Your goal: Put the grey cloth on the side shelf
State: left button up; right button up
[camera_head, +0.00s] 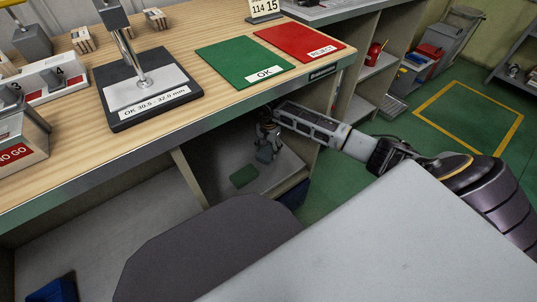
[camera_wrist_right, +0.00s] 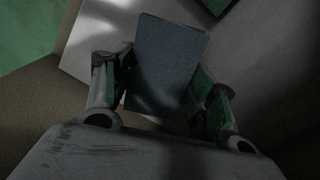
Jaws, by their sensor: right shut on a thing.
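The grey cloth (camera_wrist_right: 165,62) is a folded, flat rectangle between the fingers of my right gripper (camera_wrist_right: 160,98) in the wrist view. In the head view the right gripper (camera_head: 267,143) points down below the workbench edge, at the compartment under its right part. The grey cloth (camera_head: 265,154) hangs at its fingertips, small and dark there. The side shelf (camera_head: 222,158) is the pale grey board in this compartment. The cloth appears over it; whether it touches the board I cannot tell. My left gripper is not in view.
A dark green flat piece (camera_head: 244,176) lies on the shelf near the cloth. A divider panel (camera_head: 190,178) bounds the compartment on the left. The workbench top (camera_head: 185,40) overhangs it and carries a gauge stand (camera_head: 140,95), a green OK mat (camera_head: 243,60) and a red REJECT mat (camera_head: 300,42).

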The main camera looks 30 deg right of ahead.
aim_at(268, 150)
notch_tip(268, 150, down, 2)
jog(key=shift+f+b, duration=0.1)
jog(key=shift+b, duration=0.6)
jog(key=shift+f+b, duration=0.35)
jog(key=shift+f, duration=0.2)
jog(key=shift+f, duration=0.15)
jog(key=o, duration=1.2)
